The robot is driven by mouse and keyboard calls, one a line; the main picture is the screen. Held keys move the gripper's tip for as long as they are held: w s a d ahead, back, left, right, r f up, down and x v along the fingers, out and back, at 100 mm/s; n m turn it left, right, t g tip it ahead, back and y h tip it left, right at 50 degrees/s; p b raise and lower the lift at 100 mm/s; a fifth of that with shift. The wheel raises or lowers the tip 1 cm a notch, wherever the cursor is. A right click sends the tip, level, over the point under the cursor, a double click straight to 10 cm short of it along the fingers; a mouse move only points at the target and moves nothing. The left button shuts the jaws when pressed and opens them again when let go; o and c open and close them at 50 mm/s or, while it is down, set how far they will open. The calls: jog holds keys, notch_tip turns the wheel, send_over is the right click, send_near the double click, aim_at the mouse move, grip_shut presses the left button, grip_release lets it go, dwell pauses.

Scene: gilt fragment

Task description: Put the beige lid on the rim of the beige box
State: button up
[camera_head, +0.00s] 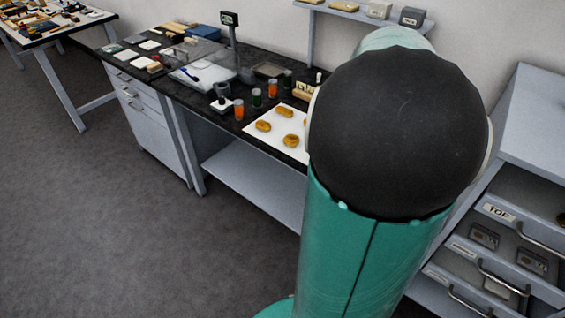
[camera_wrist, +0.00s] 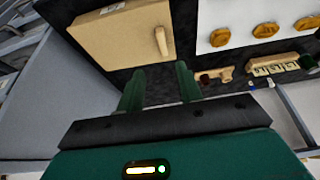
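A beige block-like shape (camera_wrist: 115,38) lies on the black counter at the upper left of the wrist view. It carries a white label and a short rounded beige bar (camera_wrist: 161,41) near its right edge. I cannot tell whether this is the box, the lid, or both together. My gripper (camera_wrist: 160,80) shows two green fingers spread apart with nothing visible between them. Its fingertips appear just below the beige shape in the picture, apparently apart from it. In the head view my own arm hides the gripper and this part of the counter.
A white board (camera_head: 262,138) with several golden pieces lies on the black counter. Orange and green jars (camera_head: 257,97) stand behind it. A beige lettered block (camera_wrist: 273,66) and a small wooden item (camera_wrist: 214,75) lie nearby. A drawer cabinet (camera_head: 515,200) stands right; grey floor is clear left.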

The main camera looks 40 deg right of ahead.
jog(key=w+a+r+n+t+y, duration=0.2)
jog(key=w+a+n, duration=0.25)
jog(key=a, duration=0.75)
jog(key=w+a+r+n+t+y, duration=0.1)
jog(key=w+a+n+t, duration=0.3)
jog(key=a, duration=0.7)
jog(key=s+a+n, duration=0.2)
jog(key=a+n, duration=0.2)
jog(key=a, duration=0.6)
jog(key=s+a+r+n+g+y, duration=0.1)
jog(key=s+a+n, duration=0.1)
jog(key=a, duration=0.9)
jog(key=shift+a+r+n, duration=0.2)
jog(key=shift+a+n, duration=0.1)
jog(key=shift+n, duration=0.55)
